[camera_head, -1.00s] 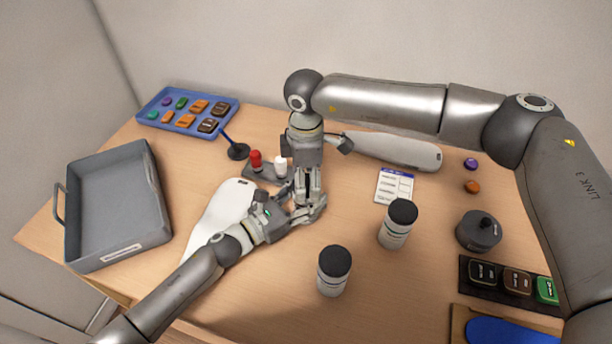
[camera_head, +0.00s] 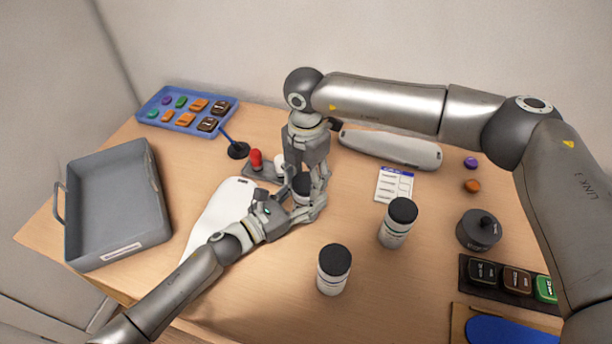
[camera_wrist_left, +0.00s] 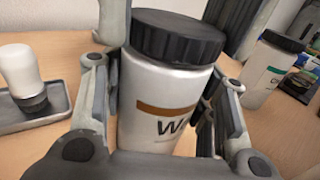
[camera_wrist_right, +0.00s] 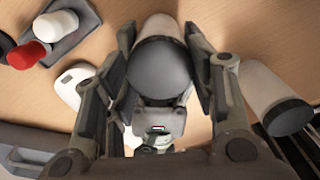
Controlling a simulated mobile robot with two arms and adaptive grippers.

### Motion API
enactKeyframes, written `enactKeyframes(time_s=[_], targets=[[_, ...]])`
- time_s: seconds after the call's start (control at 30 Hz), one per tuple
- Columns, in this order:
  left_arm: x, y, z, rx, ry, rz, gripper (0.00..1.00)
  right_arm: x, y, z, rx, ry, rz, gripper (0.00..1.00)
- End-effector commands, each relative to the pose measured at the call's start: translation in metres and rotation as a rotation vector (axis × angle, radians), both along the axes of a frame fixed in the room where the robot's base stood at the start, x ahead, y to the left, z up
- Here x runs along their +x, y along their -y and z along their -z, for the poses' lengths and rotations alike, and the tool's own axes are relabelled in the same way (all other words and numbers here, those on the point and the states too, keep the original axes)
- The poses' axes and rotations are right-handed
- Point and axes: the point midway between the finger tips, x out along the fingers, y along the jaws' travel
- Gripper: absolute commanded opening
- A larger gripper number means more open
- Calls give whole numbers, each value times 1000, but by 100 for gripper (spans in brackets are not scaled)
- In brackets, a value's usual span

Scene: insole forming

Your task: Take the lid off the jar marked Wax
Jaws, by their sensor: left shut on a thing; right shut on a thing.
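The jar marked Wax (camera_wrist_left: 165,105) is white with a brown band and stands upright in the left wrist view, its lettering partly hidden by a finger. Its ribbed dark lid (camera_wrist_left: 178,40) sits on its top. My left gripper (camera_head: 300,207) is shut around the jar's body. My right gripper (camera_head: 309,184) points down from above and is shut on the lid, with fingers on both sides. The lid also shows between these fingers in the right wrist view (camera_wrist_right: 160,70). In the head view the fingers hide much of the jar.
Two other white jars with dark lids stand nearby, one to the right (camera_head: 396,224) and one in front (camera_head: 334,271). A small rack (camera_head: 262,174) with red and white pieces is close behind the grippers. A grey tray (camera_head: 117,205) is at left.

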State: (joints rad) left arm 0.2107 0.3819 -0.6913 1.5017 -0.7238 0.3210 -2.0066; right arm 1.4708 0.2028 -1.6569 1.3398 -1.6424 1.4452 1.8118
Motion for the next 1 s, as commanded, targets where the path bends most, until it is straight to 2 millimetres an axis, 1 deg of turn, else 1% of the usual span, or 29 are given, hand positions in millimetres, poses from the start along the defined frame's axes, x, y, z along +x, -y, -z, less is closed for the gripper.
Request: enactKeyframes(time_s=[0.1,1.0], targets=[[-1,0,0,0,0,2,0,0,0,0,1,1,-176,23],[-1,1,0,0,0,2,0,0,-1,-1,0,2,-1553,23]])
